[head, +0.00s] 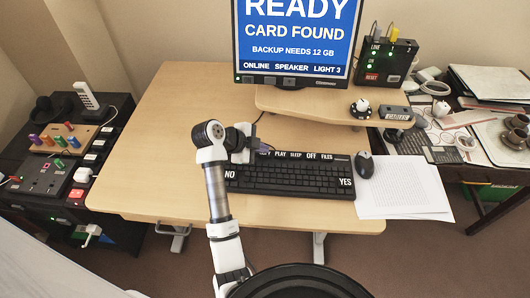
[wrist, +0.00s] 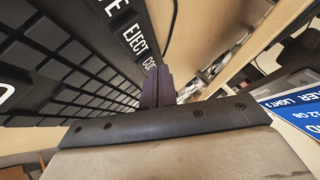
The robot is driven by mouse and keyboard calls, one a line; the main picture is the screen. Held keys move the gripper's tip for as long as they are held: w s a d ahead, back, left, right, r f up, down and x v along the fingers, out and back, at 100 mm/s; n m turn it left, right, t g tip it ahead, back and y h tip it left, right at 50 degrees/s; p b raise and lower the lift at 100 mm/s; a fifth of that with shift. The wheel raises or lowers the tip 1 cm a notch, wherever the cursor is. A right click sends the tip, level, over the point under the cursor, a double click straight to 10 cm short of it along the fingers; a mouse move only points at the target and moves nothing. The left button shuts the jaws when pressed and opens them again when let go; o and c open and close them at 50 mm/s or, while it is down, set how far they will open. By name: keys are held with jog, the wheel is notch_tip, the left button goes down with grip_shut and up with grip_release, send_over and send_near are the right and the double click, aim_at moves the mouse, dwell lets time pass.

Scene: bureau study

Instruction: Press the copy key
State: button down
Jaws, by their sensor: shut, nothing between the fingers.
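The black keyboard (head: 290,178) lies on the wooden desk, with a row of white-lettered keys along its far edge. In the wrist view the keyboard (wrist: 70,65) fills the left side, with EJECT (wrist: 134,40) readable. Beyond EJECT is a label starting with CO, the copy key (wrist: 151,64), partly hidden by my fingers. My gripper (head: 245,156) is over the keyboard's far left part and covers the left end of the labelled row. In the wrist view my gripper (wrist: 158,86) is shut and empty, its fingertips close by the copy label. I cannot tell whether they touch the key.
A monitor (head: 297,42) reading "READY, CARD FOUND" stands behind the keyboard. A mouse (head: 364,164) and paper stack (head: 405,190) lie to the right. A raised shelf (head: 300,105) is behind. Bare desk (head: 150,150) lies to the left.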

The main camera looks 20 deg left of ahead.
aim_at(262, 155)
jog(key=shift+f, duration=0.25)
jog(key=shift+r, duration=0.15)
dwell(0.3)
jog(key=shift+r+p, duration=0.75)
jog(key=shift+p, duration=0.35)
jog(key=shift+r, duration=0.1)
notch_tip(262, 155, up, 5)
jog(key=p, duration=0.5)
